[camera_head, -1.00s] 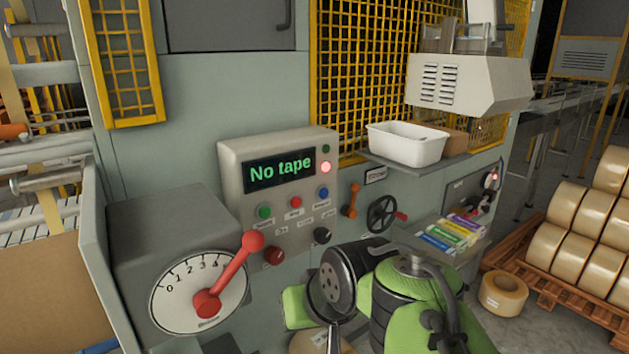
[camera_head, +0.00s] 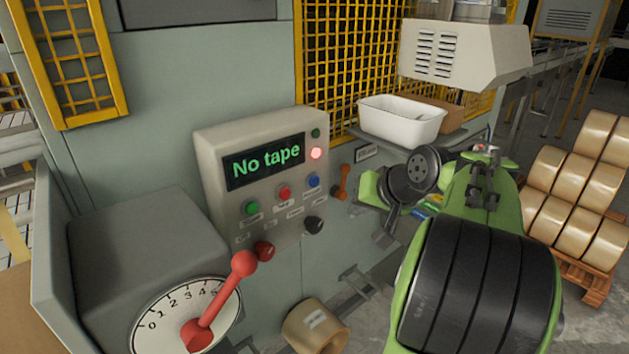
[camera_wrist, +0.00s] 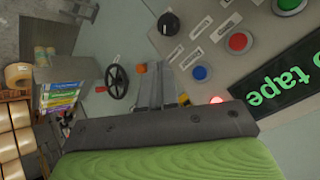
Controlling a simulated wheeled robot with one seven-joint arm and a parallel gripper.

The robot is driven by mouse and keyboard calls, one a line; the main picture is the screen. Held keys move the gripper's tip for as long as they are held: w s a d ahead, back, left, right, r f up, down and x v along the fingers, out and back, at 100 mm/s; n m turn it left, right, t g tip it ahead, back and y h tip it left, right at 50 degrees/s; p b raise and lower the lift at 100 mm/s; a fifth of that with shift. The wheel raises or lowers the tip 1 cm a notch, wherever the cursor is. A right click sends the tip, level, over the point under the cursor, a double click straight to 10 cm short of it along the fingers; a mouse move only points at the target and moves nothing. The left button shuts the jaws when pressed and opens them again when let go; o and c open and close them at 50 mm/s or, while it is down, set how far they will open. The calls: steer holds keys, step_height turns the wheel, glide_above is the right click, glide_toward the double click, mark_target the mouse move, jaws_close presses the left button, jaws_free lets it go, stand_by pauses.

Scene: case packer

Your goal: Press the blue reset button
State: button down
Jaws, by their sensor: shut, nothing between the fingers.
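The blue reset button (camera_head: 313,180) is on the right of the button row on the grey control panel (camera_head: 212,150), under a display reading "No tape". In the wrist view the blue button (camera_wrist: 200,73) shows right of my fingers, next to the red button (camera_wrist: 238,42).
A red lever (camera_head: 242,265) on a dial juts out below the panel. A black knob (camera_head: 314,224) and an orange handle (camera_head: 343,182) are near the blue button. A white bin (camera_head: 400,122) sits on a shelf above my gripper. Tape rolls (camera_head: 565,190) are stacked at right.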

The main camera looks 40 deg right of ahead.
mark_target(314, 181)
steer(key=w, duration=0.9)
steer(key=shift+a+p, duration=0.15)
steer(key=shift+p, duration=0.25)
stand_by(1.4)
steer(key=shift+w, duration=0.4)
steer(key=shift+w+p, duration=0.45)
stand_by(0.5)
steer(key=shift+s, duration=0.9)
steer(key=shift+s, duration=0.1)
